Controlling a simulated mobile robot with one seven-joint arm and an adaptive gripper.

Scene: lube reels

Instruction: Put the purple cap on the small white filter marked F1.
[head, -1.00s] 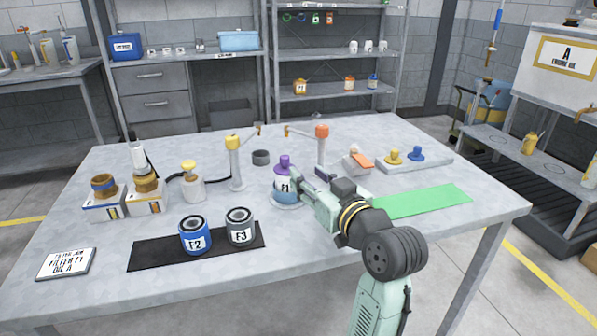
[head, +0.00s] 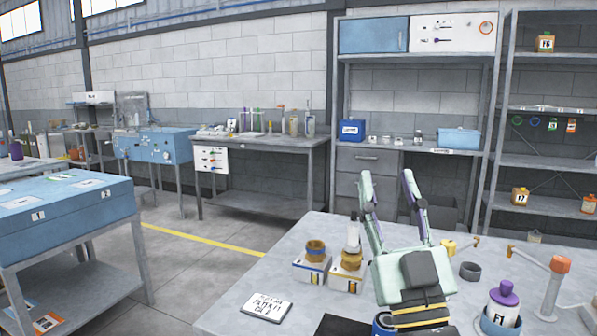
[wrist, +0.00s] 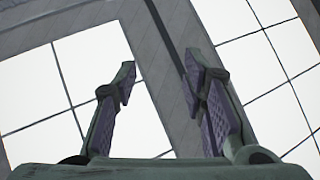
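The wrist view shows the open fingers (wrist: 158,78) against windows and a roof beam. The filter and cap are out of the wrist view.
A written card (head: 266,307) lies at the table's front left. Two small boxes with brown-topped items (head: 314,262) stand left of my gripper. A grey ring (head: 470,271) and an orange-topped post (head: 556,282) are near the filter. A blue bench (head: 70,215) stands at left, across open floor.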

